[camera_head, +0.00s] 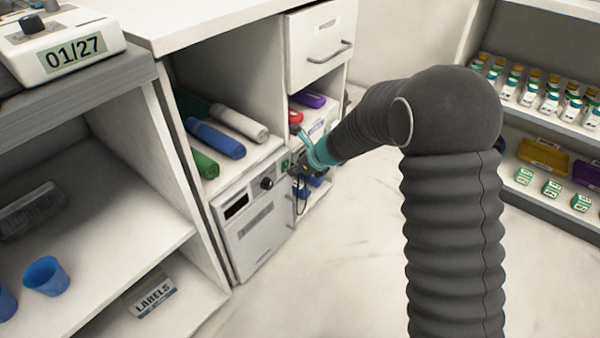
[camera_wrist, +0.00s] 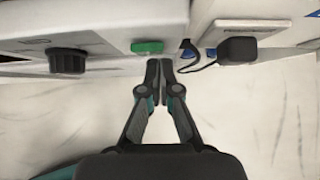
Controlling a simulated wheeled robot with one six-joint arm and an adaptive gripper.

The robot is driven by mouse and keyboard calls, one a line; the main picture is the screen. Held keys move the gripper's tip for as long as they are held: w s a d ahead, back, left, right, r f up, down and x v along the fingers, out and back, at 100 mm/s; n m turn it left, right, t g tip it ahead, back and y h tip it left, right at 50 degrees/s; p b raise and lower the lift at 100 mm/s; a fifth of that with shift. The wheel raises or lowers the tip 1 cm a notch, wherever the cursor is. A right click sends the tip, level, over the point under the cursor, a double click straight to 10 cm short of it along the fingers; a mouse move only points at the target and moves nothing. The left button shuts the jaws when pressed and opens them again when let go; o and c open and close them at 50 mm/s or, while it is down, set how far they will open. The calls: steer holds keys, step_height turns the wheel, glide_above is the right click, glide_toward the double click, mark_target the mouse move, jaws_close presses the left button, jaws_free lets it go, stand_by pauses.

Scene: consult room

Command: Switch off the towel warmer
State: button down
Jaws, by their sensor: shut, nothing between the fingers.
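The towel warmer (camera_head: 255,238) is a white box with a dark display, a black knob (camera_head: 266,183) and a front panel, low in the cabinet under rolled towels. In the wrist view the knob (camera_wrist: 67,61) is at left. A green switch (camera_wrist: 147,47) sits to its right on the same white front. My gripper (camera_wrist: 160,68) is shut and empty, with its fingertips just below and slightly right of the switch in the picture. I cannot tell whether they touch the front. In the head view my gripper (camera_head: 293,170) is by the warmer's right end, partly hidden by my arm.
A black plug (camera_wrist: 238,49) with a cord sits in a white socket plate right of the fingertips. Green, blue and white rolled towels (camera_head: 215,138) lie above the warmer. A drawer (camera_head: 320,44) is above right. Open shelves (camera_head: 60,215) stand left. The floor in front is clear.

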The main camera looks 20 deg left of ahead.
steer(key=shift+s+a+r, duration=0.1)
steer(key=shift+a+r, duration=0.05)
steer(key=shift+a, duration=0.05)
steer(key=shift+r+p, duration=0.75)
steer(key=shift+r, duration=0.1)
steer(key=shift+d, duration=0.1)
steer(key=shift+s+d, duration=0.1)
steer(key=shift+d, duration=0.1)
steer(key=d+f+v, duration=0.1)
steer(key=v, duration=1.1)
steer(key=shift+s+d+p, duration=0.35)
steer(key=shift+d+p, duration=0.05)
steer(key=shift+d, duration=0.1)
